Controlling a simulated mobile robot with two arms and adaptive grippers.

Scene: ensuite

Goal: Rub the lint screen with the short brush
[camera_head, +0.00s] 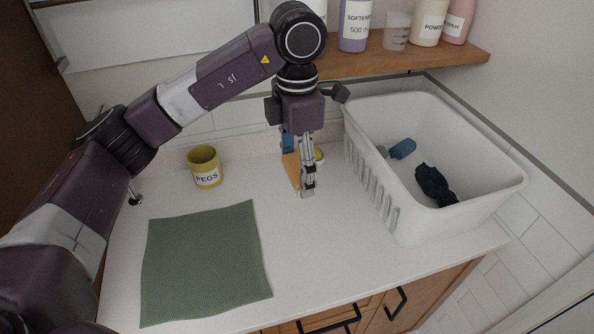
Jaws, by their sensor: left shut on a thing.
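My left gripper (307,189) points straight down over the white counter, left of the white basket. Its fingers are close together on a small thing that they mostly hide; I cannot tell for sure whether it is the short brush. Just behind and left of the fingers is a flat orange-tan piece (291,172), with a blue part (288,142) above it, partly covered by the gripper. A small yellow and white round thing (319,154) shows behind the fingers on the right. I cannot clearly make out the lint screen. My right gripper is not in view.
A green cloth (204,262) lies on the counter at front left. A yellow PEGS cup (204,168) stands behind it. The white basket (405,228) at right holds a blue thing (403,148) and dark cloth (434,185). A wooden shelf (400,62) with bottles is above. The front-middle counter is clear.

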